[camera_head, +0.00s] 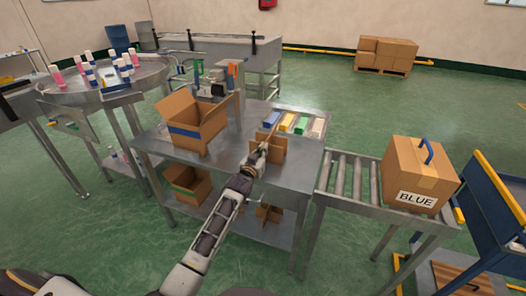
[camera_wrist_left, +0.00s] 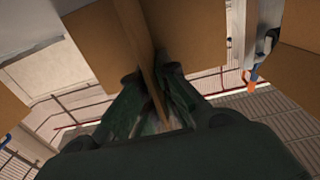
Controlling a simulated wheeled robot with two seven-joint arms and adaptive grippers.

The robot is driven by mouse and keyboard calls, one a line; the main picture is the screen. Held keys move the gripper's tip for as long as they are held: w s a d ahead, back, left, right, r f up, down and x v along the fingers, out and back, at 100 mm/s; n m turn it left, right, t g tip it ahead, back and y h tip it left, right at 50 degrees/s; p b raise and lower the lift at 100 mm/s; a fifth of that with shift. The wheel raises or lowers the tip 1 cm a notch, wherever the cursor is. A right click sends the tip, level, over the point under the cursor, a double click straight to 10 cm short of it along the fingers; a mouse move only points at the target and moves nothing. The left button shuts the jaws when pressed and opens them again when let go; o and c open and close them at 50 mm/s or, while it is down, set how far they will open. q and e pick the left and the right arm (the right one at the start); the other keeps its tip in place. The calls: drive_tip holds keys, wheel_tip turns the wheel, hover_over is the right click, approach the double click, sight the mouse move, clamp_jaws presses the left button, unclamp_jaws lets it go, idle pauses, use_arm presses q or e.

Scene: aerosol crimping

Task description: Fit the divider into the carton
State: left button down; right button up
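The open carton (camera_head: 186,133), brown with a blue band and raised flaps, stands on the left part of the steel table. The divider (camera_head: 274,151), crossed brown cardboard panels, is upright over the table to the right of the carton, apart from it. My left gripper (camera_head: 258,158) is at the divider's near side. In the left wrist view its fingers (camera_wrist_left: 154,82) close on both sides of one divider panel (camera_wrist_left: 146,42). I cannot tell whether the divider touches the table. The carton's inside is partly hidden. My right gripper is not in view.
Blue, green, yellow and white blocks (camera_head: 287,123) lie at the table's back right. A closed carton marked BLUE (camera_head: 417,173) sits on the roller conveyor (camera_head: 347,178). Another open carton (camera_head: 188,184) and more dividers (camera_head: 268,213) are on the lower shelf. A round table (camera_head: 92,92) holds several cans.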

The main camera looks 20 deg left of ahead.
use_arm(q)
drive_tip(key=c, duration=1.6)
unclamp_jaws()
drive_tip(key=shift+c, duration=0.2)
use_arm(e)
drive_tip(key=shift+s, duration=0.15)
use_arm(q)
drive_tip(key=shift+r, duration=0.1)
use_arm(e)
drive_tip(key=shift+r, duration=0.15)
use_arm(q)
drive_tip(key=shift+s, duration=0.7)
drive_tip(key=shift+s+a+p, duration=0.1)
drive_tip(key=shift+s+p, duration=0.25)
drive_tip(key=shift+s, duration=2.9)
drive_tip(key=s, duration=0.4)
drive_tip(key=shift+a, duration=0.1)
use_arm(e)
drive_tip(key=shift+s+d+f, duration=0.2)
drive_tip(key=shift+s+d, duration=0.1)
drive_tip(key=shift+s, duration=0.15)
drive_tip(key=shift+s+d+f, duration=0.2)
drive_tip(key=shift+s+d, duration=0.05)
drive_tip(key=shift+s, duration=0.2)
